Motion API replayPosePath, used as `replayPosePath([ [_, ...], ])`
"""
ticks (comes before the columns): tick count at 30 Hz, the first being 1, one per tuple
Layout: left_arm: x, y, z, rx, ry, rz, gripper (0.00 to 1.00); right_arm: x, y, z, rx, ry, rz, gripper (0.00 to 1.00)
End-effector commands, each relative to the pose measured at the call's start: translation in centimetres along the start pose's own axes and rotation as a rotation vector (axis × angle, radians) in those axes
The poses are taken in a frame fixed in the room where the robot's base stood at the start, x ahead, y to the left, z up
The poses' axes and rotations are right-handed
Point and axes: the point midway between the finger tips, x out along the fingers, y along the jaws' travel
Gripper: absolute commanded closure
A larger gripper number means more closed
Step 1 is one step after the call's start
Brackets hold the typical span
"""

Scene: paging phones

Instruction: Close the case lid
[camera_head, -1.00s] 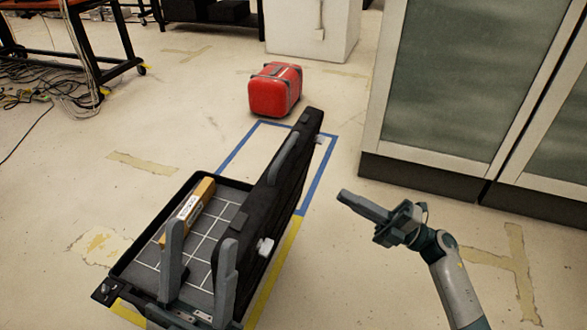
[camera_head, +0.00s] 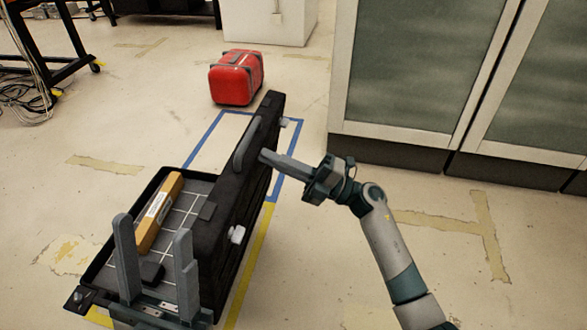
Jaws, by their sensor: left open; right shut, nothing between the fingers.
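The black case (camera_head: 90,280) stands open on the floor, with a grid-lined inside. Its lid (camera_head: 232,185) stands upright along the case's right side. A yellow-orange box (camera_head: 160,212) lies inside the case. My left gripper (camera_head: 153,240) is open in the foreground, its two fingers apart in front of the case, hiding part of its near end. My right gripper (camera_head: 266,156) is shut and empty, its fingertips at the outer right face of the lid near the far end. I cannot tell whether they touch the lid.
A red case (camera_head: 236,77) stands on the floor beyond the lid. Blue and yellow tape (camera_head: 290,165) marks the floor around the black case. A large cabinet (camera_head: 425,70) stands at the right. A dark rack with cables (camera_head: 40,75) is at the far left.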

Motion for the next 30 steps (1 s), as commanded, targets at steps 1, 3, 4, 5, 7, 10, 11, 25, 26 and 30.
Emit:
replayPosePath([
  [1, 0.1, -0.1, -0.3, 0.004, 0.023, 0.001, 0.47, 0.7, -0.1, 0.0, -0.001, 0.001, 0.001, 1.00],
  [3, 0.4, -0.2, -0.6, 0.008, 0.043, 0.000, 0.47, 1.5, -0.1, 0.0, -0.001, 0.000, 0.002, 1.00],
  [4, 0.5, -0.3, -0.7, 0.008, 0.049, 0.000, 0.47, 1.8, -0.1, 0.0, -0.001, 0.000, 0.001, 1.00],
  [5, 0.5, -0.3, -0.8, 0.009, 0.055, -0.001, 0.47, 2.0, -0.1, 0.0, 0.000, 0.000, 0.001, 1.00],
  [7, 0.6, -0.3, -0.9, 0.009, 0.067, -0.004, 0.47, 2.5, 0.0, 0.0, 0.000, 0.000, 0.001, 1.00],
  [10, 0.8, -0.4, -1.1, 0.010, 0.083, -0.005, 0.47, 2.8, 0.0, 0.0, 0.000, 0.000, 0.000, 1.00],
  [11, 0.8, -0.4, -1.1, 0.010, 0.085, -0.004, 0.47, 2.8, 0.0, 0.0, 0.000, 0.000, 0.000, 1.00],
  [25, 0.6, -0.3, -0.8, 0.009, 0.064, 0.004, 0.47, 2.9, 0.0, 0.0, 0.000, 0.000, -0.003, 1.00],
  [26, 0.6, -0.3, -0.7, 0.008, 0.060, 0.004, 0.47, 2.9, 0.0, 0.0, 0.000, 0.000, -0.003, 1.00],
  [30, 0.6, -0.1, -0.3, 0.005, 0.030, 0.005, 0.47, 3.0, 0.1, 0.0, 0.000, 0.000, -0.010, 1.00],
])
